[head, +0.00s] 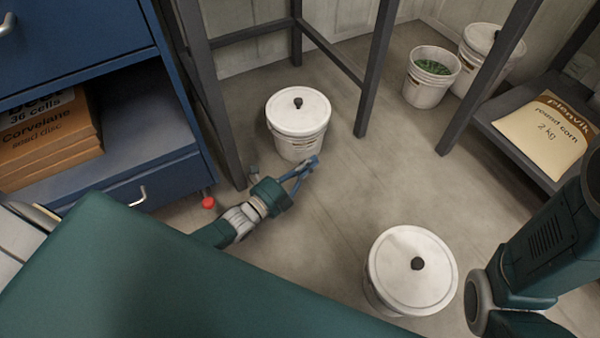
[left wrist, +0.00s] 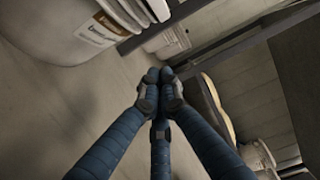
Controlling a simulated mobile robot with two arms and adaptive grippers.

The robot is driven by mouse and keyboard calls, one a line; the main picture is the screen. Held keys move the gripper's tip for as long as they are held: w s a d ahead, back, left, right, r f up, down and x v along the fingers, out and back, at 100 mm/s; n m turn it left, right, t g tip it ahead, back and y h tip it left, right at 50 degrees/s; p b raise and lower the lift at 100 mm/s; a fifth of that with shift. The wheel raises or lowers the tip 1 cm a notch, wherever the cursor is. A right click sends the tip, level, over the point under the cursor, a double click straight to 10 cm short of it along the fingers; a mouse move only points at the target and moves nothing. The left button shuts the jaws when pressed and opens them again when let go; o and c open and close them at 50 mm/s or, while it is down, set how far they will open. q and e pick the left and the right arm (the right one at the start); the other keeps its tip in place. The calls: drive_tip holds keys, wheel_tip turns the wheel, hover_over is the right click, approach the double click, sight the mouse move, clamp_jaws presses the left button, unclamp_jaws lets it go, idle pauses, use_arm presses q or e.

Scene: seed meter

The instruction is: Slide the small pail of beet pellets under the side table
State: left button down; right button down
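A white lidded pail (head: 297,128) with a black knob and a small label stands upright between two near legs of a dark table frame (head: 371,75), at its opening. The label is too small to read in the head view. My left gripper (head: 314,161) is low, just in front of this pail. In the left wrist view its fingertips (left wrist: 157,77) meet with nothing between them. A labelled white pail (left wrist: 75,30) fills the upper left there, apart from the fingertips. A white pail (head: 431,78) with green contents stands farther right. My right gripper is out of view.
Another lidded pail (head: 412,272) stands on the near floor. One more (head: 488,58) is at the back right. A sack (head: 548,127) lies on a low shelf at right. A blue cabinet (head: 150,190) is at left. Floor between is clear.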

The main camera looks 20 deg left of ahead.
sight(312, 146)
use_arm(q)
drive_tip(key=w+b, duration=0.1)
drive_tip(key=w, duration=0.1)
drive_tip(key=w+a+b, duration=0.1)
drive_tip(key=w+b, duration=0.2)
drive_tip(key=w, duration=0.1)
drive_tip(key=shift+w+a, duration=0.1)
drive_tip(key=shift+a, duration=0.25)
